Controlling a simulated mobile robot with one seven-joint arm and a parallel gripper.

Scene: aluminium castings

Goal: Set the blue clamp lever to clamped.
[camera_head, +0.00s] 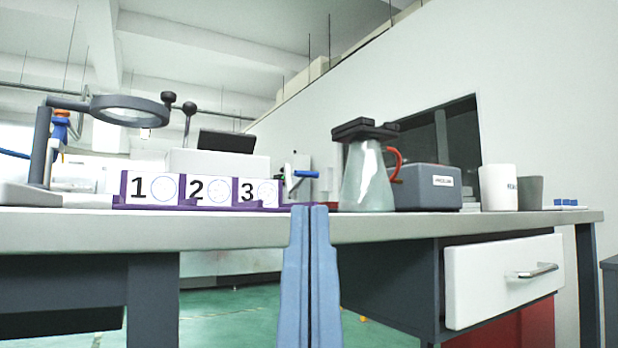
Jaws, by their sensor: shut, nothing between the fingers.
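A small lever fixture stands at the back of the bench, just right of the numbered panels. Its blue lever (305,173) lies about level and points right. Dark and red parts show beside it, too small to make out, so I cannot tell its clamp state. My gripper (309,208) is at the bottom middle, in front of the bench's front edge. Its two bluish fingers point up and are shut with nothing between them. The fingertips are below the lever in the picture and apart from it. The fixture's base is partly hidden.
The bench top (240,228) carries a purple rack (118,206) with panels 1, 2 and 3, and a magnifier lamp (130,106) at left. A grey-green jug (367,182) stands close right of the lever, then a dark box (428,190) and a white cup (498,187).

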